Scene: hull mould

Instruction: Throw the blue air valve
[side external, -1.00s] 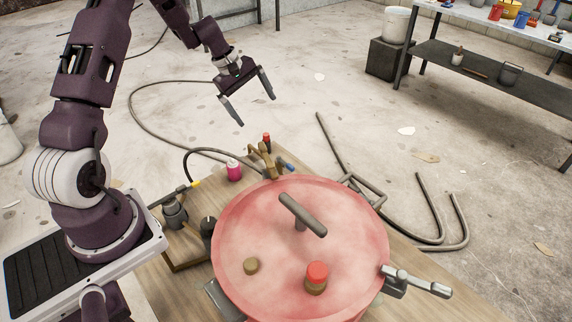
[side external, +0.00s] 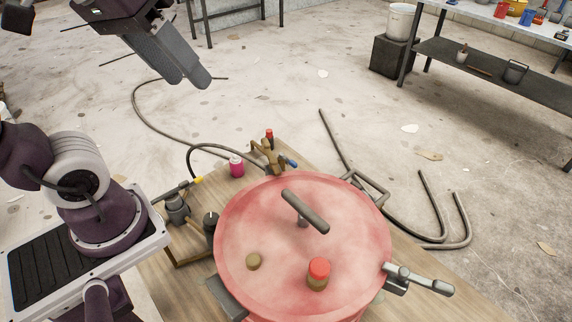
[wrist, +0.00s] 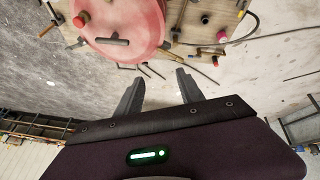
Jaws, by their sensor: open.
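The air valve's small blue handle (side external: 291,163) sits on a brass fitting (side external: 267,154) at the far corner of the wooden table, just behind the red round vessel. In the wrist view the fittings are near the top and too small for me to make out the blue handle surely. My gripper (side external: 198,82) is high up, left of and well apart from the valve, tilted down to the right. In the wrist view my gripper (wrist: 157,77) has its two fingers spread with nothing between them.
The red vessel (side external: 240,225) has a grey T-handle (side external: 305,210) and a red-capped knob (side external: 318,270) on top. A pink canister (side external: 236,167) and a red-topped piece (side external: 269,138) stand close to the valve. A dark hose (side external: 136,105) loops across the floor. The air above is clear.

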